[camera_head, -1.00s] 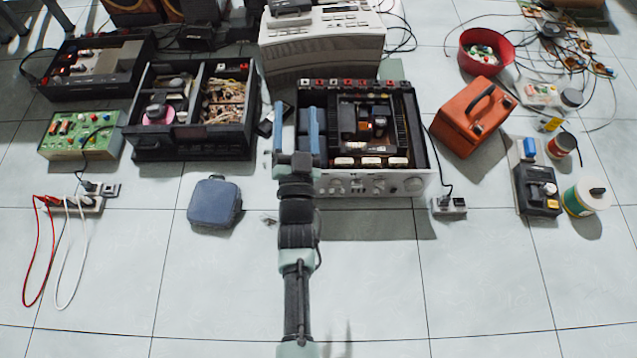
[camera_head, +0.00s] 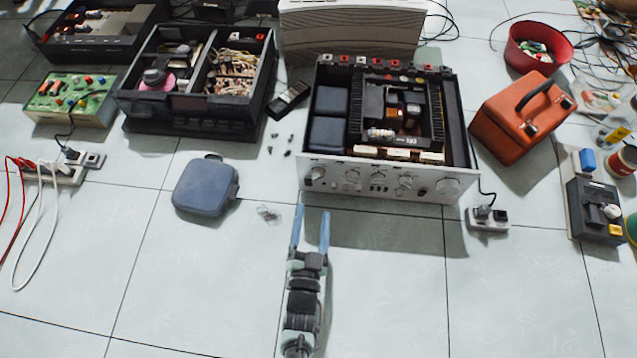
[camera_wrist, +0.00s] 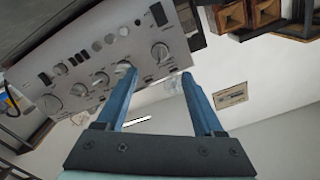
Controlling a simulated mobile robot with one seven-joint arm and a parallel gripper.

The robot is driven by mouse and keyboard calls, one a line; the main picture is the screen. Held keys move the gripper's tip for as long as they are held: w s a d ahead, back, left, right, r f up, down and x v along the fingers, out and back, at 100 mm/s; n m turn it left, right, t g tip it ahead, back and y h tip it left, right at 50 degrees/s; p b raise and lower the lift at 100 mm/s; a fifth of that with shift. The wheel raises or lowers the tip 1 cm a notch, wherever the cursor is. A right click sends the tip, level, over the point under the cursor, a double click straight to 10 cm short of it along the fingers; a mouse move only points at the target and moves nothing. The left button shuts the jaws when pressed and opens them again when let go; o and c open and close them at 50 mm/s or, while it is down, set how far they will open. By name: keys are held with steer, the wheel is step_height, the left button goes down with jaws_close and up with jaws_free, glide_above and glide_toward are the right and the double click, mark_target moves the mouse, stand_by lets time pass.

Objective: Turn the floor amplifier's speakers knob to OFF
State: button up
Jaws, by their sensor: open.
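The amplifier (camera_head: 380,182) sits on the floor with its top open and its silver front panel toward me. The panel carries several round knobs, including a small one at its left end (camera_head: 316,173) and a larger one at its right end (camera_head: 447,187). The labels are too small to read, so I cannot tell which is the speakers knob or where it points. My gripper (camera_head: 312,212) is open and empty, its blue fingers near the panel's left part. In the wrist view, the left finger of my gripper (camera_wrist: 159,74) overlaps a knob (camera_wrist: 124,68); contact is unclear.
A blue pouch (camera_head: 205,187) lies on the floor to the left. A power strip (camera_head: 487,217) and an orange case (camera_head: 520,118) stand to the right. A black open unit (camera_head: 195,115) is at the left.

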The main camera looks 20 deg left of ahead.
mark_target(318, 175)
steer(key=b+x, duration=0.3)
steer(key=x, duration=0.6)
steer(key=shift+w+b, duration=0.25)
steer(key=shift+b, duration=0.15)
jaws_close()
